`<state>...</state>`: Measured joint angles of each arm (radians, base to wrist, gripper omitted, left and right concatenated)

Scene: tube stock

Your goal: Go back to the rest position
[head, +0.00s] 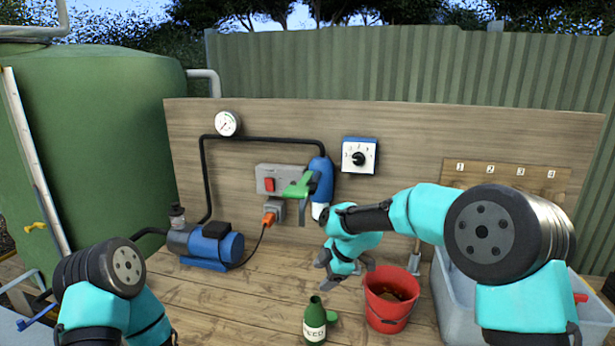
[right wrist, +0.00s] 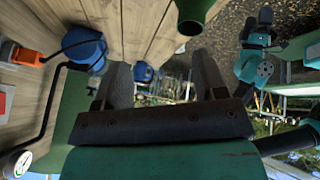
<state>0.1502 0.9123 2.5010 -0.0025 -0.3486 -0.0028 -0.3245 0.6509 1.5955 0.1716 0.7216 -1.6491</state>
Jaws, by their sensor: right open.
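My right gripper (head: 346,268) is open and empty in the head view, above the bench between the back board and the red bucket. Its two dark fingers also show apart in the right wrist view (right wrist: 160,85), with nothing between them. My right arm reaches in from the right, over the grey tub. Only part of my left arm shows at the lower left of the head view; its gripper is out of view.
A green bottle (head: 314,320) and a red bucket (head: 388,312) stand near the bench front. A grey tub (head: 446,298) is at right. The bench centre is clear.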

